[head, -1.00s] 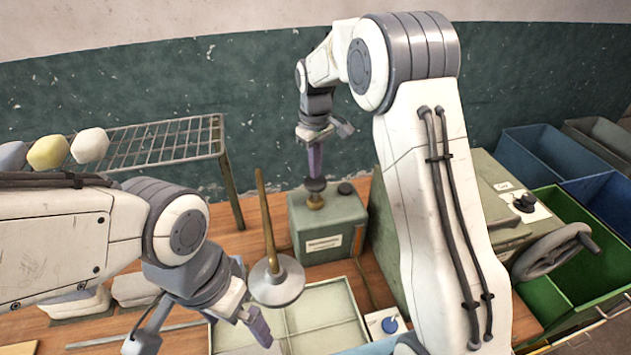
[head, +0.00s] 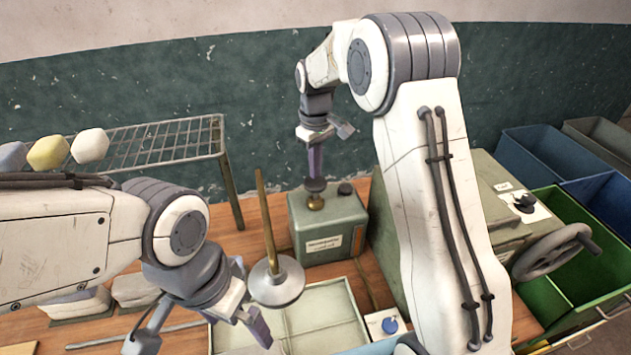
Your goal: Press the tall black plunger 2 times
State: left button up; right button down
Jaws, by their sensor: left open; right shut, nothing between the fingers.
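A green box (head: 328,232) with a paper label stands on the wooden bench. My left gripper (head: 200,337) is open and empty at the lower left, away from the box.
A brass rod on a round grey base (head: 277,282) stands between my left gripper and the box. A pale divided tray (head: 345,287) lies in front. A wire rack (head: 160,140) is at left. A handwheel (head: 553,250) and green bin (head: 545,300) are at right.

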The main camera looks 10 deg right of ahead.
aim_at(316, 181)
jog(key=shift+f, duration=0.1)
dwell(0.5)
jog(key=shift+f+b, duration=1.2)
jog(key=shift+f, duration=0.85)
jog(key=shift+r+p, duration=2)
jog(key=shift+r, duration=0.15)
jog(key=shift+f, duration=0.1)
jog(key=shift+f+b, duration=1.3)
jog(key=shift+f, duration=0.8)
jog(key=shift+r, duration=0.1)
jog(key=shift+r+p, duration=1.85)
jog(key=shift+r, duration=0.2)
